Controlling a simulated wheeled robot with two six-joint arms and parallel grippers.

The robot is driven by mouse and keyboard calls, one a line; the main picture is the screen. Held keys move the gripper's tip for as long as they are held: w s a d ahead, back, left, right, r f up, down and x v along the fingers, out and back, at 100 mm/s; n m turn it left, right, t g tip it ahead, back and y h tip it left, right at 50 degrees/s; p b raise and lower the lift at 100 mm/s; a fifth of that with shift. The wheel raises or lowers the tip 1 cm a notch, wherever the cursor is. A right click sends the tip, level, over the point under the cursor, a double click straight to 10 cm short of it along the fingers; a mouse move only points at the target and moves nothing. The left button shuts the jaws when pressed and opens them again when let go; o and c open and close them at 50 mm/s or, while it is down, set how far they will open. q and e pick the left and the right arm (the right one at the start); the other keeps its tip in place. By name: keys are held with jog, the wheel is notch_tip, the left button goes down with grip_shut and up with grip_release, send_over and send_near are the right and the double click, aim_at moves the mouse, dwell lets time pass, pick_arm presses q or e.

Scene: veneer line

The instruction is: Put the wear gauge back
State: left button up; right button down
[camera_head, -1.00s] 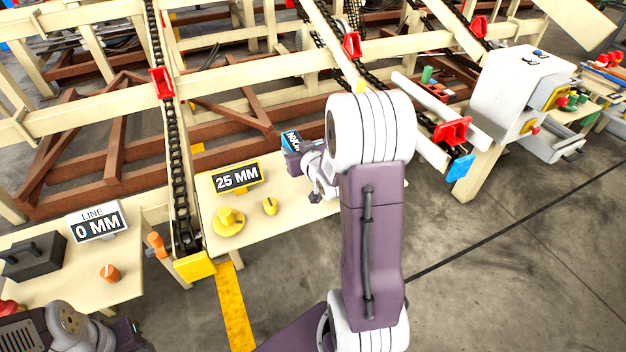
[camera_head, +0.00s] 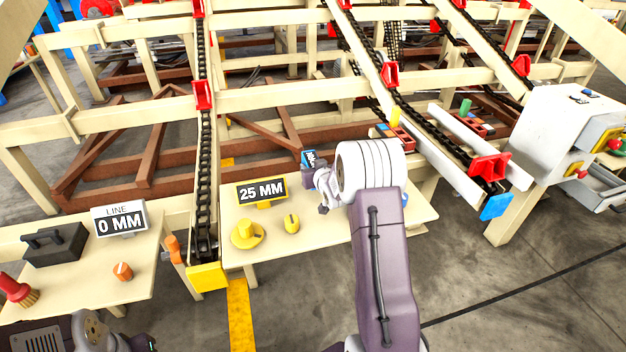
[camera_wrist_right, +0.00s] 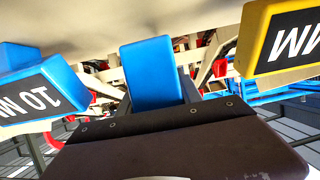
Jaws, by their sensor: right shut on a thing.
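I cannot tell for certain which thing is the wear gauge. My right gripper (camera_head: 312,180) is over the far part of the middle bench, just right of the yellow-framed 25 MM sign (camera_head: 262,191) and beside a small blue-framed sign (camera_head: 309,158). Its fingers are small and partly hidden by my arm in the head view. In the right wrist view a plain blue block (camera_wrist_right: 150,72) stands out past the dark gripper body, and the gripper is shut on it. The blue 10 MM sign (camera_wrist_right: 30,95) is left there and the yellow sign (camera_wrist_right: 285,40) right.
The bench (camera_head: 330,233) bears a yellow round piece (camera_head: 247,235) and a yellow knob (camera_head: 292,223). Left of it, a bench holds the 0 MM sign (camera_head: 120,219), a dark box (camera_head: 55,245), an orange knob (camera_head: 123,271) and a red brush (camera_head: 17,291). Chains run behind; a white cabinet (camera_head: 545,140) stands right.

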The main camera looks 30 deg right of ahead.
notch_tip(320, 180, down, 4)
jog(key=shift+f+b, duration=0.1)
jog(key=shift+b, duration=0.9)
jog(key=c, duration=0.8)
grip_release()
jog(key=shift+s+a+r+p, duration=0.1)
jog(key=shift+s+r+p, duration=0.2)
jog(key=shift+r+p, duration=0.05)
jog(key=p+v, duration=0.2)
jog(key=v, duration=0.9)
jog(key=shift+p, duration=0.4)
jog(key=shift+s+a, duration=0.1)
jog(key=shift+s, duration=0.1)
